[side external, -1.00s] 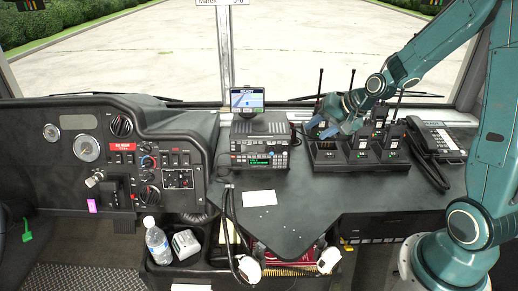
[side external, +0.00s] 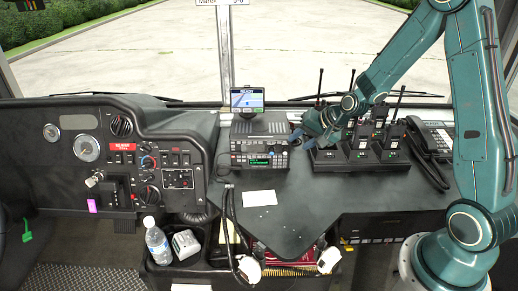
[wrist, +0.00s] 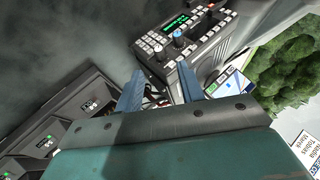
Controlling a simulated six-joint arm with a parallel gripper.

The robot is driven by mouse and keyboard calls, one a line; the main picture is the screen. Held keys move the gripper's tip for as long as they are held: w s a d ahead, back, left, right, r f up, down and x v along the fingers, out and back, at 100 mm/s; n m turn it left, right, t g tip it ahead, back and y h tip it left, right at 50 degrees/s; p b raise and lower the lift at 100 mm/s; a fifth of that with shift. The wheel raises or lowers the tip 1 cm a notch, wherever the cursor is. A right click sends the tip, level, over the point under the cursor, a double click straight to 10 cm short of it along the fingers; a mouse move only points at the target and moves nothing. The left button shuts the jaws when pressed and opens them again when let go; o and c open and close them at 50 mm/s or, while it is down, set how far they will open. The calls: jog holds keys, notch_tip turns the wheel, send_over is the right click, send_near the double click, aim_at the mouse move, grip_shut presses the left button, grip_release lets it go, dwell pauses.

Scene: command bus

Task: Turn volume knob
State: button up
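The radio (side external: 259,146) is a dark box with a green-lit display, standing on the dash counter left of my gripper. In the wrist view the radio (wrist: 208,46) shows its green display, rows of pale keys and small knobs. One knob (wrist: 179,40) has a blue mark; another knob (wrist: 158,47) sits closer to the keypad. I cannot tell which is the volume knob. My gripper (side external: 298,137) is just right of the radio, over the edge of the handset charger. In the wrist view its two blue fingers (wrist: 160,72) are apart, with nothing held between them, short of the radio.
The charger (side external: 325,158) holds several handheld radios with upright antennas, right of and below my gripper. A telephone (side external: 437,140) stands farther right. A small screen (side external: 247,99) stands above the radio. A white card (side external: 259,198) lies on the clear counter in front.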

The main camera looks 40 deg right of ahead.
aim_at(287, 151)
jog(key=shift+x, duration=3.05)
grip_shut()
